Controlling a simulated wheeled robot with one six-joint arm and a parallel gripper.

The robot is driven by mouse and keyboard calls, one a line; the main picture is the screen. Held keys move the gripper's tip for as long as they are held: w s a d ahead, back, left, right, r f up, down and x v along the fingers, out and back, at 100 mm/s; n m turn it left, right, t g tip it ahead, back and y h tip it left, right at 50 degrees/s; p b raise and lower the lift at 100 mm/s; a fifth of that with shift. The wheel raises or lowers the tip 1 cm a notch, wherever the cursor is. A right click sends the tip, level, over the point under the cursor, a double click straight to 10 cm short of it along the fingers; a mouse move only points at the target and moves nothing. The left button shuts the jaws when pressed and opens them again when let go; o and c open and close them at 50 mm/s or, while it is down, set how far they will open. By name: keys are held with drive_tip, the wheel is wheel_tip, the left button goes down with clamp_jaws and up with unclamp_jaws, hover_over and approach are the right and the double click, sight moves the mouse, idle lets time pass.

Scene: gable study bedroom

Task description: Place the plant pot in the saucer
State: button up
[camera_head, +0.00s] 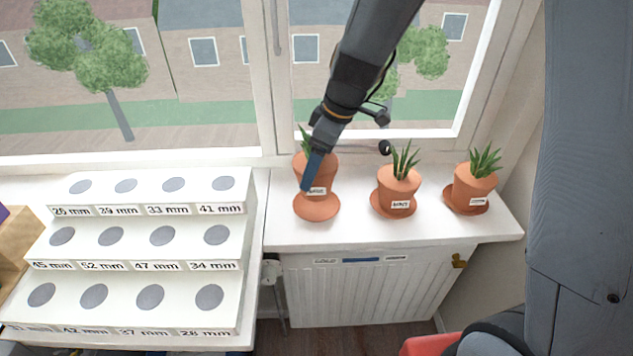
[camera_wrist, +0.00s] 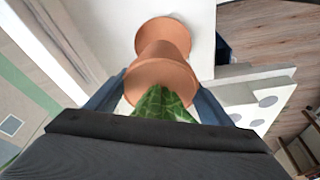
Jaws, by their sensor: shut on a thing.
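A terracotta plant pot (camera_head: 326,172) with a white label and a spiky green plant is at the left of the sill. My gripper (camera_head: 313,168) is shut on it, with a blue finger down its near left side. In the wrist view the pot (camera_wrist: 160,77) sits between both blue fingers of my gripper (camera_wrist: 157,95). The terracotta saucer (camera_head: 317,208) lies on the white sill just below the pot. In the wrist view the saucer (camera_wrist: 165,28) shows beyond the pot's base. The pot looks raised over the saucer; whether they touch is unclear.
Two more potted plants stand in saucers to the right, a middle pot (camera_head: 398,183) and a right pot (camera_head: 474,189). A white stepped stand (camera_head: 140,250) with grey discs and size labels is at the left. The window (camera_head: 380,100) is close behind.

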drive_tip(key=shift+f+p, duration=0.35)
drive_tip(key=shift+f, duration=2.05)
drive_tip(key=shift+f, duration=0.1)
drive_tip(key=o, duration=2.1)
